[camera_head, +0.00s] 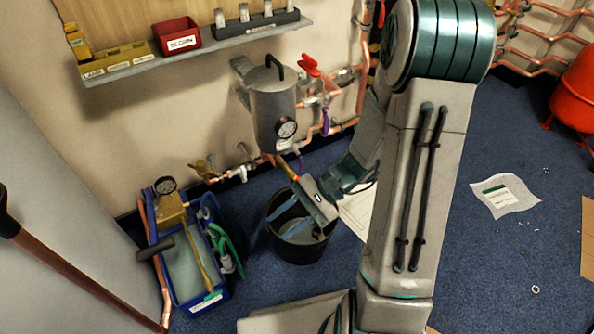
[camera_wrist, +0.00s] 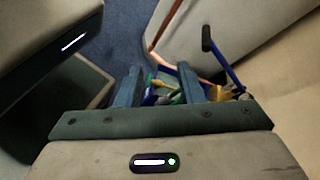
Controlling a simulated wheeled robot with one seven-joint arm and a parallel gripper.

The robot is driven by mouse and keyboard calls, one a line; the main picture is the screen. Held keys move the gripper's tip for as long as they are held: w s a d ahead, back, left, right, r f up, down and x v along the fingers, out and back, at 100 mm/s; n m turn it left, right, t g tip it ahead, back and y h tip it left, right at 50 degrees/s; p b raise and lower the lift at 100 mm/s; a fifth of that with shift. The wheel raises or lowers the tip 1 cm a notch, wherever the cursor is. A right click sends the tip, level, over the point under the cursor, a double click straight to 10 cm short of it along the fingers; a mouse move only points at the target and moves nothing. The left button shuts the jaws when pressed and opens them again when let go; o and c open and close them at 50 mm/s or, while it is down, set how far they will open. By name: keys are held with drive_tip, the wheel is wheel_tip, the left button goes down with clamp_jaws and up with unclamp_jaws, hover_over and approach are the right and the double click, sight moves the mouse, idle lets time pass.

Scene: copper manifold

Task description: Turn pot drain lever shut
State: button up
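The grey pot (camera_head: 272,112) with a black top handle and a dial gauge (camera_head: 287,128) hangs on the wall in the head view. The pot and drain lever cannot be made out in the wrist view.
The black bucket (camera_head: 298,252) stands under my gripper. Copper pipes and a red lever (camera_head: 310,65) are on the wall.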

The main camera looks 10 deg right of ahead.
drive_tip(key=w+f+m+t+y+p, duration=0.1)
drive_tip(key=w+f+m+t+y, duration=0.1)
drive_tip(key=w+m+t+y, duration=0.3)
drive_tip(key=m+t+h+p, duration=0.3)
drive_tip(key=m+t+h, duration=0.9)
drive_tip(key=m+t, duration=0.55)
approach(298, 177)
drive_tip(key=shift+m+g, duration=0.65)
drive_tip(key=shift+g, duration=0.3)
drive_tip(key=shift+d+r+b+x, duration=0.15)
drive_tip(key=shift+b+x, duration=0.8)
drive_tip(key=shift+x, duration=1.55)
drive_tip(key=shift+d+r+b+x, duration=0.2)
drive_tip(key=shift+b+x, duration=0.7)
drive_tip(key=shift+x, duration=1.6)
drive_tip(key=shift+w+a, duration=0.1)
drive_tip(key=shift+a, duration=0.05)
clamp_jaws()
